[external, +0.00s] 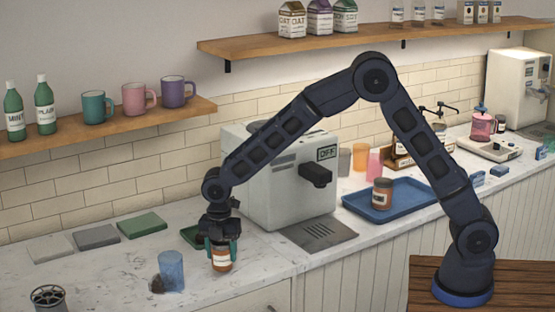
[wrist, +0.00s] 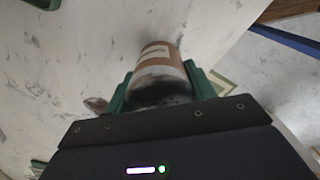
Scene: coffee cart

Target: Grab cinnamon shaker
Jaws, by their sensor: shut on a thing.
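A small brown shaker jar with a pale label and a dark top (external: 221,258) is at the counter's front left of the coffee machine in the external view. My gripper (external: 220,250) comes down from above with its green fingers on both sides of the jar and is shut on it. In the wrist view the jar (wrist: 160,75) sits between the green fingers of my gripper (wrist: 160,85). Its label is too small to read. I cannot tell whether its base touches the counter. A similar brown jar (external: 382,194) stands on the blue tray (external: 412,192).
The coffee machine (external: 262,185) stands close behind on the right. Coloured flat mats (external: 97,237) lie at the back left. A shelf with mugs (external: 134,101) is above.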

